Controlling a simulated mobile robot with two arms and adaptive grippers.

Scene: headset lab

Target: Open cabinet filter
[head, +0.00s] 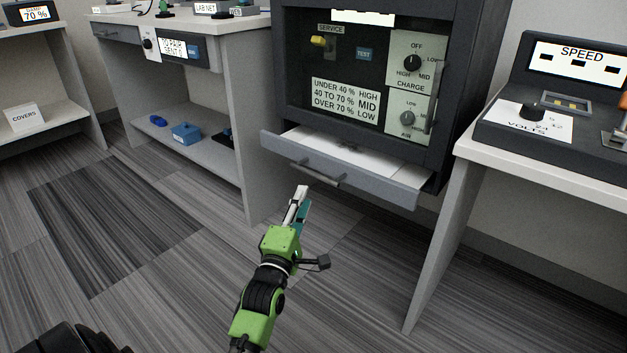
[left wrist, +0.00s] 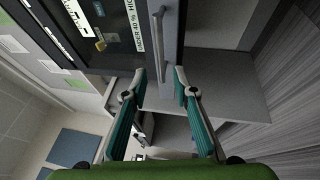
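The dark cabinet (head: 385,20) stands at centre right, with a grey drawer (head: 385,188) at its bottom. The drawer is pulled partway out and shows a pale inside with a small dark patch; I cannot tell whether a filter lies there. Its bar handle (head: 316,175) is on the front face and also shows in the left wrist view (left wrist: 157,40). My left gripper (head: 300,193) is just in front of and below the handle, apparently apart from it. In the left wrist view the fingers (left wrist: 160,73) are spread and hold nothing. My right gripper is out of view.
A bench (head: 255,60) with a low shelf holding blue items (head: 186,133) stands left of the cabinet. A desk (head: 470,150) with a SPEED console (head: 580,62) stands close on the right. The carpet in front is clear.

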